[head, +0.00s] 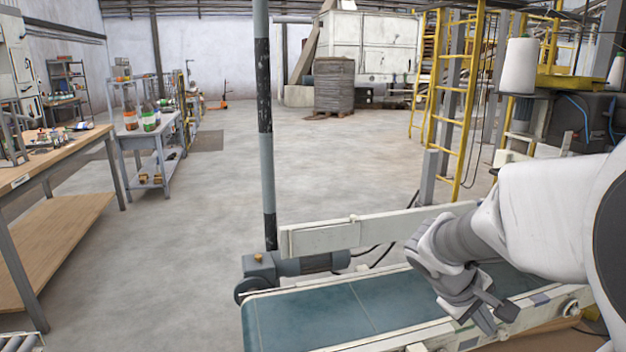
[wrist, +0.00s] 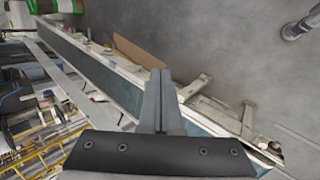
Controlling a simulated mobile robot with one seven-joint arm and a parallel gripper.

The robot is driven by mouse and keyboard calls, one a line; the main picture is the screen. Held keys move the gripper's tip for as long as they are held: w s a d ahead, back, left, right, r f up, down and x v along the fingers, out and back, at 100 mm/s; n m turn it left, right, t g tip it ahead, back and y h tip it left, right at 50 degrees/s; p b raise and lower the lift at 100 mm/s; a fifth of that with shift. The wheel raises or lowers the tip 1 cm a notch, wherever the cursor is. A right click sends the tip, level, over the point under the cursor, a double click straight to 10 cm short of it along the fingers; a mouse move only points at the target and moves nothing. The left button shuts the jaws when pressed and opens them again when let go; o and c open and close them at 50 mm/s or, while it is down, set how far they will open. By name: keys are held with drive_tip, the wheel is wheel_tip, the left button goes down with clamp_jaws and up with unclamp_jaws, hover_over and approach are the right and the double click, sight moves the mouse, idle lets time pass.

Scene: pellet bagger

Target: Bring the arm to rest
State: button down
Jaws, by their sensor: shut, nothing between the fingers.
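My arm reaches in from the right edge of the head view. My gripper (head: 492,318) hangs over the front side of the conveyor, with its fingers pointing down. In the wrist view my gripper (wrist: 159,78) shows its two fingers together, with nothing between them. The conveyor's green-blue belt (head: 345,308) runs below it, and the wrist view shows the belt (wrist: 90,78) as a long strip beyond the fingers. I cannot tell how far the fingertips are from the conveyor frame.
A grey and black post (head: 265,130) stands behind the conveyor's motor (head: 312,264). A wooden workbench (head: 60,160) and a grey cart (head: 150,140) stand at left. A yellow ladder (head: 460,100) rises at right. The middle floor is clear.

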drive_tip(key=s+a+r+m+t+y, duration=0.2)
drive_tip(key=s+a+r+y, duration=0.15)
drive_tip(key=s+a, duration=0.35)
drive_tip(key=s+a+r+m+t+y, duration=0.2)
drive_tip(key=s+a+r+y, duration=0.15)
drive_tip(key=s+a, duration=0.4)
wheel_tip(320, 180, up, 18)
drive_tip(key=a+p, duration=0.1)
drive_tip(key=p, duration=1.7)
